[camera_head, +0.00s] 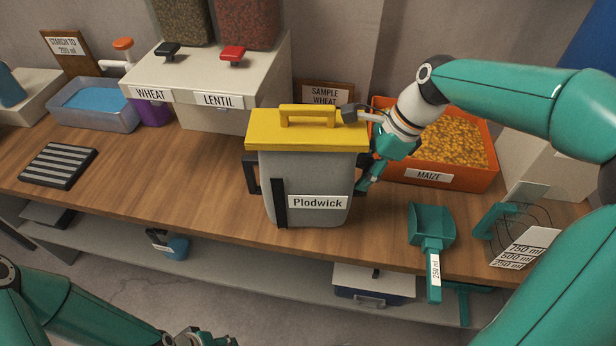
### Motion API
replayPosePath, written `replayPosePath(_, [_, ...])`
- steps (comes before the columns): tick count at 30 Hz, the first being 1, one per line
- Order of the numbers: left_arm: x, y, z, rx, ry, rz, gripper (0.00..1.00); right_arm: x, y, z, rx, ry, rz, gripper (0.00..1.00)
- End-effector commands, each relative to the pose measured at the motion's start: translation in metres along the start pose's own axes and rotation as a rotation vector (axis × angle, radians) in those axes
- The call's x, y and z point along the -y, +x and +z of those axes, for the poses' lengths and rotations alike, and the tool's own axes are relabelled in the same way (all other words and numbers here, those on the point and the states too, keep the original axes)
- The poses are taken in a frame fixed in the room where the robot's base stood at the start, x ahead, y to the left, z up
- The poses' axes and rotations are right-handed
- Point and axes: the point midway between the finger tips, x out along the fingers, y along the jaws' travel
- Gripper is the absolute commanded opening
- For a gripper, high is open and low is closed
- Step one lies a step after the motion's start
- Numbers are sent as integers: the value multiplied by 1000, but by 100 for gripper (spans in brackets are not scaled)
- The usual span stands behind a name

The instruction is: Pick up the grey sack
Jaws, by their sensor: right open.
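I see no grey sack in the head view. A grey bin (305,182) labelled Plodwick, with a yellow lid (262,130) and black side handles, stands upright on the wooden bench. My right gripper (362,148) is open at the bin's right side, one finger by the lid's edge and the other lower beside the wall. I cannot tell whether it touches the bin. My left gripper (203,339) is partly cut off at the bottom edge, below the bench and away from the bin; its jaws are unclear.
An orange crate of maize (432,177) stands right of the bin. A teal scoop (432,228) and a measure rack (525,247) lie at the right. Wheat and lentil dispensers (215,85) stand behind. A striped black mat (58,166) lies left, with bare bench before the bin.

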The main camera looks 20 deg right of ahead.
Motion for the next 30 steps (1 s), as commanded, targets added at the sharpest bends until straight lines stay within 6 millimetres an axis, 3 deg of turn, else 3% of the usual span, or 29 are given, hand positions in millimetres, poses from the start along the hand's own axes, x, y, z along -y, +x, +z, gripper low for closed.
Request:
replayPosePath(1, [0, 0, 0, 0, 0, 0, 44, 0, 0, 0, 0, 0, 0, 45])
replayPosePath(9, [0, 0, 0, 0, 0, 0, 44, 0, 0, 0, 0, 0, 0, 0])
replayPosePath(30, [0, -1, 0, 0, 0, 0, 44, 0, -4, 2, 1, -1, -1, 0])
